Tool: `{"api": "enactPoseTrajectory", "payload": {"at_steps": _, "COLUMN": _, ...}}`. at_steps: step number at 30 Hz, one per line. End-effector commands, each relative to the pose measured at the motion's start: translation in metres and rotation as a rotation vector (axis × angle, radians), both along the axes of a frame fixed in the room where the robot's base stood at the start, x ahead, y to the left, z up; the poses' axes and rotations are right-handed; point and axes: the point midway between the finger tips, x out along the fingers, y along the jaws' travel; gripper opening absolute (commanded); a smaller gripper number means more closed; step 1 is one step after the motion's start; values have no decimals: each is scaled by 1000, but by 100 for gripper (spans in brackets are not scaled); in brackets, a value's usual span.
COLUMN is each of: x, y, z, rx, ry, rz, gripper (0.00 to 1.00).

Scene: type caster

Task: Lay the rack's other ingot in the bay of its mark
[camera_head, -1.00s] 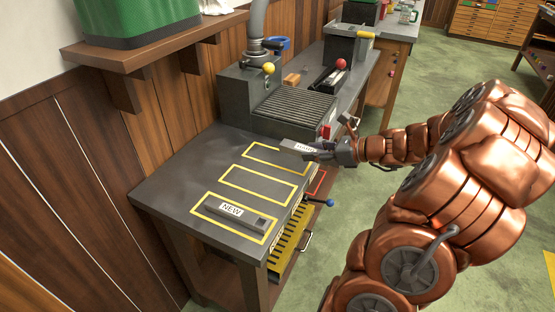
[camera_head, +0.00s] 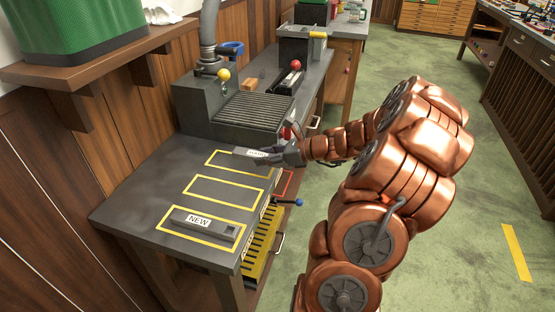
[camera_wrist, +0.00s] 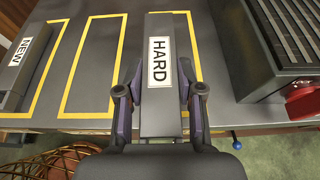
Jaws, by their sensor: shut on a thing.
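My gripper (camera_head: 272,156) is shut on a grey ingot with a white HARD label (camera_wrist: 158,60). The wrist view shows the ingot between both fingers, label up, pointing away from my wrist. In the head view it is at the far yellow-outlined bay (camera_head: 209,162), over that bay's right part; I cannot tell whether it touches the bench. A second ingot, labelled NEW (camera_head: 198,220), lies in the nearest bay (camera_head: 184,238). The middle bay (camera_head: 187,188) is empty. No bay marks are readable.
The grey bench (camera_head: 130,205) has a ribbed machine (camera_head: 250,112) close behind the far bay. A blue-knobbed lever (camera_head: 298,202) sticks out at the bench's right side, above a yellow-and-black striped front (camera_head: 260,242).

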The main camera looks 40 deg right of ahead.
Motion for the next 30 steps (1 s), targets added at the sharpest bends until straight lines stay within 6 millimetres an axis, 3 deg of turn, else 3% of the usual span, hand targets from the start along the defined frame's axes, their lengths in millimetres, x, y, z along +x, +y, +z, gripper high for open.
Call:
{"api": "enactPoseTrajectory", "payload": {"at_steps": 6, "x": 35, "y": 10, "z": -2, "rx": 2, "ry": -2, "rz": 4, "gripper": 0}}
{"api": "enactPoseTrajectory", "payload": {"at_steps": 12, "x": 57, "y": 15, "z": -3, "rx": 1, "ry": -4, "rz": 2, "gripper": 0}}
{"api": "enactPoseTrajectory", "payload": {"at_steps": 21, "x": 73, "y": 20, "z": -5, "rx": 1, "ry": -4, "rz": 2, "gripper": 0}}
{"api": "enactPoseTrajectory", "payload": {"at_steps": 30, "x": 71, "y": 19, "z": -38, "rx": 3, "ry": -3, "rz": 0, "gripper": 0}}
